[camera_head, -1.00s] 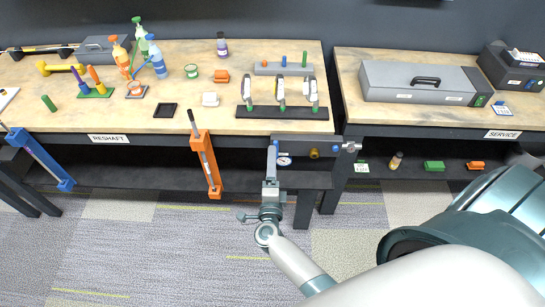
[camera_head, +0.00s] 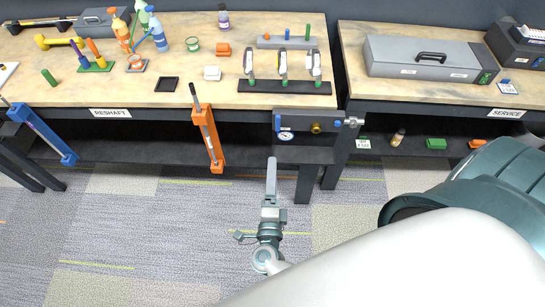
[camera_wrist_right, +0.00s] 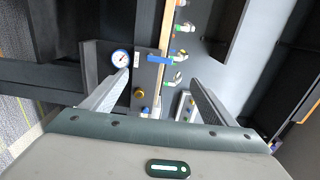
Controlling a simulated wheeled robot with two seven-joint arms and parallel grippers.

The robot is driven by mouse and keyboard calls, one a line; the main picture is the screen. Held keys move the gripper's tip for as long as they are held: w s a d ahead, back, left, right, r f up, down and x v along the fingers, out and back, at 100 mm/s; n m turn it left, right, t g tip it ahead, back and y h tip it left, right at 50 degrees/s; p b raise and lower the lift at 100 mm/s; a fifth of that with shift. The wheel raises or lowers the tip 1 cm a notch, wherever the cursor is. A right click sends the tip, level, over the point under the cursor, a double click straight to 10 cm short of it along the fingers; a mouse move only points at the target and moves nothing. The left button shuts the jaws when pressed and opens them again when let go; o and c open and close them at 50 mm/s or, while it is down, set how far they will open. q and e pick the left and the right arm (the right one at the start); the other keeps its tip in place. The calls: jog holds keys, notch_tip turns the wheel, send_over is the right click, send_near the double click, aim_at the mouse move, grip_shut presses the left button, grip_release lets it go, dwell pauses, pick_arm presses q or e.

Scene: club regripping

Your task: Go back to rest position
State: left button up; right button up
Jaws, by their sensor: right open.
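My right gripper (camera_head: 271,182) is in front of the reshaft bench, over the carpet and below the bench edge in the head view. In the right wrist view its two fingers (camera_wrist_right: 155,95) stand wide apart with nothing between them touching either one. Beyond them is the grey panel (camera_head: 300,122) with a dial gauge (camera_head: 285,136), a brass knob (camera_head: 316,128) and a blue-tipped fitting; the gauge also shows in the wrist view (camera_wrist_right: 121,58). The gripper is apart from the panel. My left gripper is not in view.
The reshaft bench (camera_head: 120,98) holds bottles, tools and a black rack (camera_head: 285,87) with several upright clubheads. An orange clamp (camera_head: 208,137) and a blue clamp (camera_head: 45,135) hang at its front. The service bench (camera_head: 400,95) is at right. The carpet (camera_head: 130,235) in front is clear.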

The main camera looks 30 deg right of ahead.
dwell(0.4)
jog(key=s+a+f+n+g+y+b, duration=0.1)
jog(key=s+a+f+n+y+b, duration=0.15)
jog(key=f+n, duration=0.6)
jog(key=s+a+f+n+g+y+b, duration=0.1)
jog(key=s+a+f+n+g+y, duration=0.2)
jog(key=f, duration=1.1)
jog(key=s+a+f+n+y+b, duration=0.15)
jog(key=s+f+n+y, duration=0.35)
jog(key=f, duration=0.6)
jog(key=s+d+f+n+g+b, duration=0.1)
jog(key=s+d+f+n+g, duration=0.2)
jog(key=s+f, duration=0.3)
jog(key=s+d+f+n+g+h+b, duration=0.1)
jog(key=s+d+f+n+g, duration=0.2)
jog(key=s+f, duration=0.4)
jog(key=s+d+f+n+g+b, duration=0.1)
jog(key=s+d+f+n+g, duration=0.3)
jog(key=s, duration=1)
notch_tip(320, 180, down, 3)
jog(key=shift+s+d+f, duration=0.15)
jog(key=shift+s+d, duration=0.1)
jog(key=shift+d, duration=0.05)
